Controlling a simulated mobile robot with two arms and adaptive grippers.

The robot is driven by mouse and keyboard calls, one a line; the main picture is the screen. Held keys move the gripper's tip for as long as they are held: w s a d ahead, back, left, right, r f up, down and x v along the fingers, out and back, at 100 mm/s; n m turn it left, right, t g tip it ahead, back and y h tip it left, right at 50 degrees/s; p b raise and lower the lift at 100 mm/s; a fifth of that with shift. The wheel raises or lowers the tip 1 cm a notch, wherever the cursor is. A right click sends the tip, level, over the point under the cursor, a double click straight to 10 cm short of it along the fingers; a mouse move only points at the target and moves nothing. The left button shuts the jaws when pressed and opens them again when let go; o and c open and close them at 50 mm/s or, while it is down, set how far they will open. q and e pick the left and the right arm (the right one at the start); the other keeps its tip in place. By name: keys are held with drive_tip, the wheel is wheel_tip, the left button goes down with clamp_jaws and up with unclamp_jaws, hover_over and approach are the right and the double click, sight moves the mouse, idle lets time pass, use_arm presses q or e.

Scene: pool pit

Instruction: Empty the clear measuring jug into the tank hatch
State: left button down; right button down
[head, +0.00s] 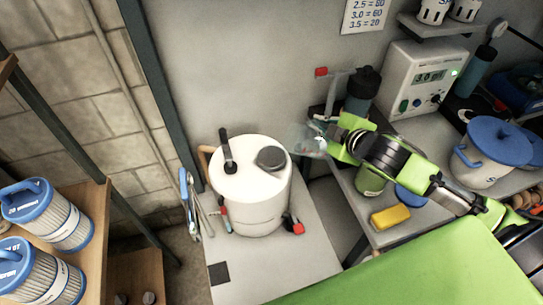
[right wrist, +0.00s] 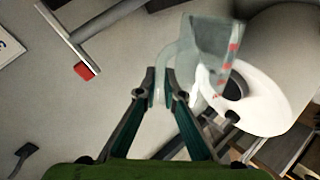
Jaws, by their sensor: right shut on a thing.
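The clear measuring jug (head: 305,142) is held by my right gripper (head: 330,146), up and to the right of the white tank (head: 250,207). The round dark grey tank hatch (head: 272,157) is on the tank's top, at the right of it. In the right wrist view, the jug (right wrist: 214,42) shows red marks, and my right gripper's fingers (right wrist: 165,92) are closed on its handle. The tank (right wrist: 268,112) is behind and below the jug there. I cannot tell the jug's contents. My left gripper is not in view.
A black lever (head: 228,152) stands up on the tank's top. A bench with a meter (head: 418,80), a dark bottle (head: 362,90) and a yellow sponge (head: 390,217) is at right. Blue-capped filters (head: 48,213) sit on a wooden shelf at left.

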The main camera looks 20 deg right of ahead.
sight(307, 123)
drive_tip(key=shift+w+a+n+h, duration=0.25)
drive_tip(key=shift+a+n+h, duration=0.2)
drive_tip(key=shift+a, duration=0.2)
drive_tip(key=shift+w+a+r+n+g+h+p, duration=0.2)
drive_tip(key=shift+a+p, duration=0.15)
drive_tip(key=shift+a, duration=0.2)
drive_tip(key=shift+w+a+r+n+g+h+p, duration=0.15)
drive_tip(key=shift+a+p, duration=0.15)
drive_tip(key=shift+a, duration=0.2)
drive_tip(key=shift+a+r, duration=0.15)
drive_tip(key=shift+a, duration=0.3)
drive_tip(key=shift+w+a+r+n+h+p, duration=0.1)
drive_tip(key=shift+a+n+h+p, duration=0.15)
drive_tip(key=shift+p, duration=0.35)
drive_tip(key=shift+a+r+p, duration=0.1)
drive_tip(key=shift+p, duration=0.25)
drive_tip(key=shift+w+a+r+n+g+h+p, duration=0.15)
drive_tip(key=shift+a+n+h+p, duration=0.1)
drive_tip(key=shift+p, duration=0.3)
drive_tip(key=shift+w+a+r+n+g+h+p, duration=0.1)
drive_tip(key=shift+a+h+p, duration=0.15)
drive_tip(key=shift+p, duration=0.3)
drive_tip(key=shift+a+p, duration=0.2)
drive_tip(key=shift+p, duration=0.15)
drive_tip(key=shift+w+a+r+n+h+p, duration=0.2)
drive_tip(key=shift+a+n+h+p, duration=0.3)
drive_tip(key=shift+p, duration=0.5)
